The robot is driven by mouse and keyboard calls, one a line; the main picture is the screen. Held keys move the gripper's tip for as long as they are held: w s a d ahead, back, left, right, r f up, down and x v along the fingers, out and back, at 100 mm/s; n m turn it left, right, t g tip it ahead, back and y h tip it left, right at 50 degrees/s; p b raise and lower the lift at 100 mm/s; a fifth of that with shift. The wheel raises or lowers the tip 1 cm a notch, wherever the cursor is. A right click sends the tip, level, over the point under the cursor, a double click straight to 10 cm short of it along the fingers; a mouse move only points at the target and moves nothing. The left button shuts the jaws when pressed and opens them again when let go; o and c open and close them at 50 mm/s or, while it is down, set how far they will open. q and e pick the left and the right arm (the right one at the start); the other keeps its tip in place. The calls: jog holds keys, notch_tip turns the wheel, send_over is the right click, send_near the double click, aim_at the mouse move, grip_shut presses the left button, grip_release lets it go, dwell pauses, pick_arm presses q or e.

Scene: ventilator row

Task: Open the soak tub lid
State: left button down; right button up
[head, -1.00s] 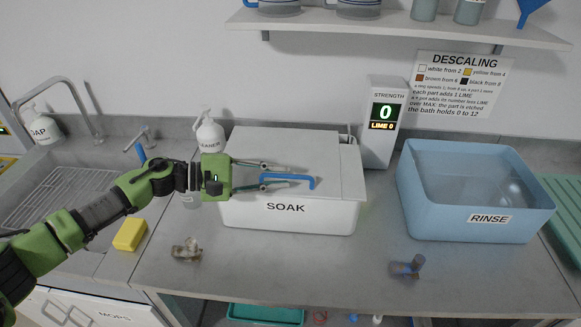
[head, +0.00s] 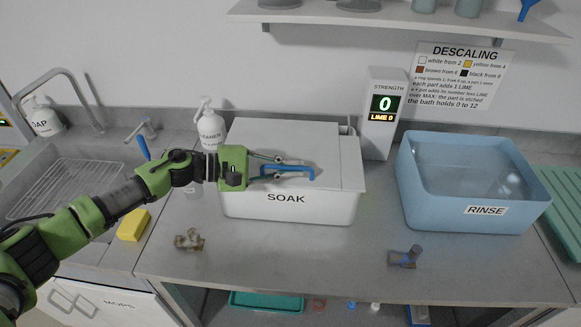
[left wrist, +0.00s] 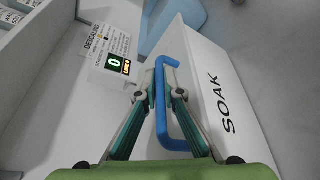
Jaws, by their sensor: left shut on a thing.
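The white soak tub (head: 288,207), labelled SOAK, stands mid-counter with its flat white lid (head: 285,139) on and level. A blue bar handle (head: 288,169) sits on the lid near its front edge. My left gripper (head: 279,168) reaches in from the left and is shut on the handle. In the left wrist view the fingertips (left wrist: 160,92) close around one long side of the blue handle (left wrist: 172,115). The inside of the tub is hidden by the lid. My right gripper is not in view.
The blue rinse tub (head: 476,196) stands right of the soak tub, with the strength display (head: 382,115) reading 0 behind. Two fittings lie in front, one brownish (head: 188,240), one with blue (head: 405,257).

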pick_arm(q)
jog(key=r, duration=0.2)
jog(key=w+r+n, duration=0.1)
jog(key=r, duration=0.1)
jog(key=w+r+n+g, duration=0.1)
jog(key=r, duration=0.1)
jog(key=shift+r+p, duration=0.25)
jog(key=shift+p, duration=0.15)
jog(key=w+r+n+g+b, duration=0.1)
jog(key=w+r+n+b, duration=0.1)
jog(key=w+r, duration=0.3)
jog(key=shift+r+y+b, duration=0.4)
jog(key=shift+r+b, duration=0.45)
jog(key=shift+r, duration=0.45)
jog(key=c, duration=2.4)
grip_release()
jog(key=shift+c, duration=0.2)
jog(key=shift+f, duration=0.1)
